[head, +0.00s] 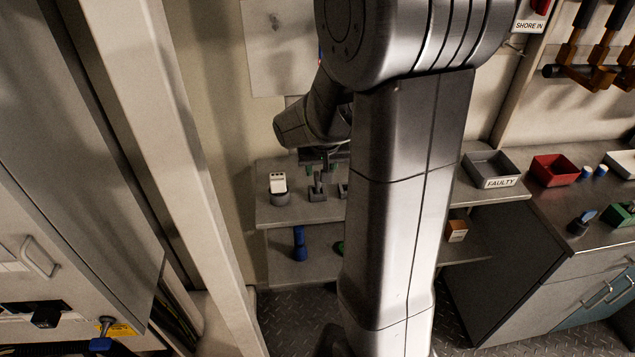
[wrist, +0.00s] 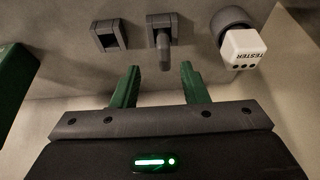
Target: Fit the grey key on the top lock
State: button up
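My gripper (wrist: 160,73) has two green fingers spread apart with nothing between them. In the head view it is above the shelf (head: 300,212), partly hidden by my arm. A grey upright piece (wrist: 164,57), which looks like the grey key, stands in a square grey holder just beyond the fingertips, roughly centred between them and apart from them. It also shows in the head view (head: 318,187). I cannot clearly pick out the top lock. A cabinet at the left has a black knob (head: 47,314) and a small grey fitting (head: 105,325) beside a yellow label.
A second square holder (wrist: 108,36) looks empty. A white tester (wrist: 244,48) stands in a round grey cup close by. A blue item (head: 299,243) is on the lower shelf. Trays marked faulty (head: 492,169) and red (head: 553,170) are at right. A pale post (head: 170,150) stands left.

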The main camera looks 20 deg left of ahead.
aim_at(317, 176)
jog(key=shift+a+x, duration=0.1)
jog(key=shift+x, duration=1.2)
jog(key=shift+a+x, duration=0.15)
jog(key=shift+x, duration=1.1)
jog(key=shift+s, duration=0.1)
jog(key=shift+c, duration=0.4)
grip_shut()
